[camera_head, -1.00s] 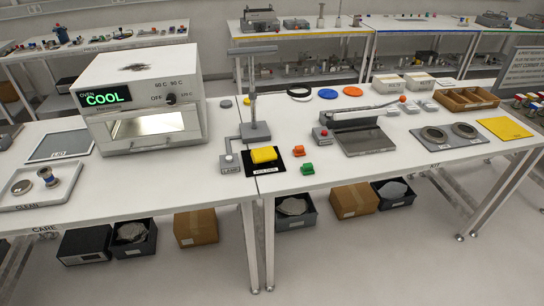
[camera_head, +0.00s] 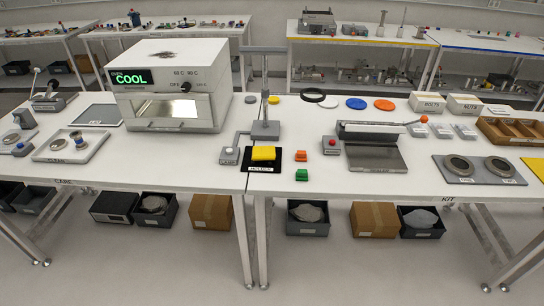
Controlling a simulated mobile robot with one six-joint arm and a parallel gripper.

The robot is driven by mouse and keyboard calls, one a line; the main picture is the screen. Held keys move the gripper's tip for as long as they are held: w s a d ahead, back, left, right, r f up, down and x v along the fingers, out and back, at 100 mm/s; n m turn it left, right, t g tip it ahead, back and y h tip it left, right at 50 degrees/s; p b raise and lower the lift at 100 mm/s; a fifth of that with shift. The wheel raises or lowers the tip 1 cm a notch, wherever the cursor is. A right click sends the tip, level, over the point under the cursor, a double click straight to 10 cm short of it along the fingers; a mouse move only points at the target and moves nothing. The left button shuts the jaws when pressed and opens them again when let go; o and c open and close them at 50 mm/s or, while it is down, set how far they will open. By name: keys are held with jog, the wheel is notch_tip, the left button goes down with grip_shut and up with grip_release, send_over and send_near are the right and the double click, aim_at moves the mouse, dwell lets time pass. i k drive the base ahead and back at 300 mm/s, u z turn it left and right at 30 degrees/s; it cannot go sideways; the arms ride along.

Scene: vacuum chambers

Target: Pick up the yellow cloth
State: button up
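A flat yellow sheet (camera_head: 533,166), which looks like a cloth, lies at the far right of the white table. The picture's right edge cuts it off. A thick yellow block or folded piece (camera_head: 263,153) lies on a black pad with a white label near the middle front edge. I cannot tell its material. My gripper is not in view.
A white oven (camera_head: 170,85) reading COOL stands left of a grey stand (camera_head: 265,129). A grey plate with two round pieces (camera_head: 474,169) lies beside the yellow sheet. A brown divided tray (camera_head: 510,131) is behind. Open floor lies in front.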

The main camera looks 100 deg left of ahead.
aim_at(260, 152)
jog(key=u, duration=0.3)
jog(key=i, duration=0.4)
jog(key=u, duration=0.8)
jog(key=k, duration=0.2)
jog(key=u, duration=2)
jog(key=k, duration=0.2)
jog(key=u, duration=1.75)
